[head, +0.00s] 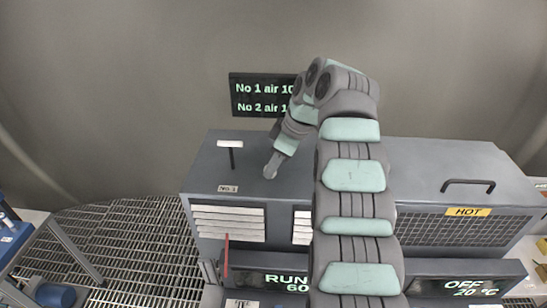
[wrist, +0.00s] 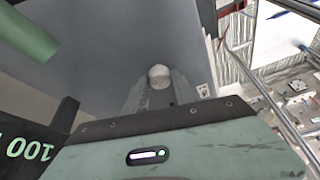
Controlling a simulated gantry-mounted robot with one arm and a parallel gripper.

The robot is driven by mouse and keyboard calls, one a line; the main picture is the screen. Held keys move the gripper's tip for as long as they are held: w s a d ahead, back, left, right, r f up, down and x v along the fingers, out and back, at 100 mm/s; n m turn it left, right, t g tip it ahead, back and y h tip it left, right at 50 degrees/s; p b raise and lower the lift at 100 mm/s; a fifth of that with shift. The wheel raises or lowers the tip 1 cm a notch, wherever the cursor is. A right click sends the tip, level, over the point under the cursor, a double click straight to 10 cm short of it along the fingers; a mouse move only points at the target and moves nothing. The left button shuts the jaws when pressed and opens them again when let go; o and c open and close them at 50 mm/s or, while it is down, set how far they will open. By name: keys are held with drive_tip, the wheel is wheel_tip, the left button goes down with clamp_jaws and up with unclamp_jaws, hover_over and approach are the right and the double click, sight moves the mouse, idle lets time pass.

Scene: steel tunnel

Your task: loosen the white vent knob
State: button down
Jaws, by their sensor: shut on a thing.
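The white vent knob (wrist: 159,76) shows as a small, pale rounded top in the wrist view. It sits between the fingertips of my gripper (wrist: 160,86), which is shut on it. In the head view my gripper (head: 271,168) reaches down to the top of the grey cabinet (head: 300,185), left of its middle. The knob cannot be made out there, and the fingers are too small to tell apart.
A white-topped T-handle (head: 231,147) stands on the cabinet left of my gripper, near a "No.1" label. A dark display (head: 262,96) reading "No 1 air" and "No 2 air" is behind. A black handle (head: 468,183) and "HOT" label (head: 467,211) are at right.

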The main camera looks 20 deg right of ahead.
idle(0.4)
drive_tip(key=c, duration=1)
unclamp_jaws()
drive_tip(key=shift+c, duration=0.2)
drive_tip(key=shift+r, duration=0.1)
drive_tip(key=shift+v, duration=1.2)
drive_tip(key=p+v, duration=0.3)
drive_tip(key=v, duration=0.2)
